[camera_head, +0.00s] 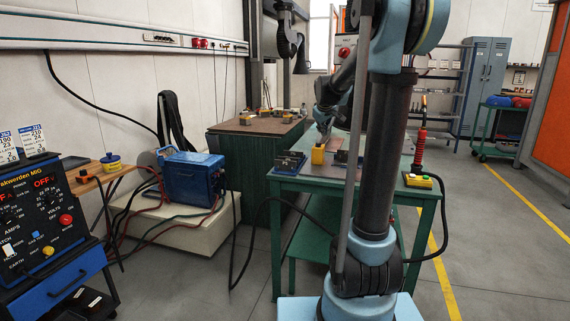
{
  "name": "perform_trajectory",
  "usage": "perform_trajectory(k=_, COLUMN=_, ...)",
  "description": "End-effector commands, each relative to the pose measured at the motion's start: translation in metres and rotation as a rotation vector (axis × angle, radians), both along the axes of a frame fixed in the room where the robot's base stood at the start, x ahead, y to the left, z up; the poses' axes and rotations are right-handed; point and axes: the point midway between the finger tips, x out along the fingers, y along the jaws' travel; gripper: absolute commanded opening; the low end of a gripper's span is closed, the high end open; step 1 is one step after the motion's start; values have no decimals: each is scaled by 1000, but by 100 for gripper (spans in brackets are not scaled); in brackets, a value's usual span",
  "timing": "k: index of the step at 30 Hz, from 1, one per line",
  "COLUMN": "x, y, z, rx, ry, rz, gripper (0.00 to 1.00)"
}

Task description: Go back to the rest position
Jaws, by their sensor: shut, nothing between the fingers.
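My arm rises in the right middle of the view and its far part reaches out over the green table (290,184). My gripper (324,137) is small and partly hidden by my own arm links. It points down close to a yellow block (318,155) on the table top. I cannot tell whether it touches the block. It is shut with nothing held.
Dark clamps (289,161) sit on the table's left part, and a yellow switch box (418,181) at its right edge. A blue welder (192,179) and a control cabinet (40,220) stand left. Black cables cross the floor. Open floor lies right.

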Motion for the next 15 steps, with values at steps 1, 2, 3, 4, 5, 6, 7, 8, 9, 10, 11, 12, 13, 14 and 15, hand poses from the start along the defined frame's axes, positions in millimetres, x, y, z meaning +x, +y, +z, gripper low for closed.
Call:
perform_trajectory(k=1, x=-21, y=-1, z=-3, rx=15, ry=15, rz=-17, gripper=0)
perform_trajectory(k=2, x=-32, y=-2, z=-5, rx=22, ry=26, rz=-26, gripper=0)
perform_trajectory(k=3, x=-47, y=-3, z=-7, rx=34, ry=40, rz=-40, gripper=0)
perform_trajectory(k=4, x=-58, y=-3, z=-9, rx=43, ry=50, rz=-50, gripper=0)
perform_trajectory(k=5, x=-69, y=-4, z=-12, rx=50, ry=60, rz=-60, gripper=0)
perform_trajectory(k=6, x=-84, y=-5, z=-15, rx=62, ry=73, rz=-74, gripper=0)
perform_trajectory(k=7, x=-95, y=-5, z=-18, rx=71, ry=84, rz=-84, gripper=0)
perform_trajectory(k=8, x=-106, y=-5, z=-21, rx=79, ry=94, rz=-94, gripper=0)
perform_trajectory(k=9, x=-121, y=-6, z=-24, rx=91, ry=107, rz=-108, gripper=0)
perform_trajectory(k=10, x=-132, y=-6, z=-28, rx=99, ry=118, rz=-118, gripper=0)
perform_trajectory(k=11, x=-143, y=-7, z=-31, rx=106, ry=127, rz=-128, gripper=0)
perform_trajectory(k=12, x=-158, y=-7, z=-35, rx=116, ry=141, rz=-142, gripper=0)
perform_trajectory(k=13, x=-169, y=-7, z=-39, rx=124, ry=152, rz=-153, gripper=0)
perform_trajectory(k=14, x=-179, y=-7, z=-43, rx=131, ry=162, rz=-163, gripper=0)
perform_trajectory(k=15, x=-194, y=-8, z=-48, rx=142, ry=175, rz=-178, gripper=0)
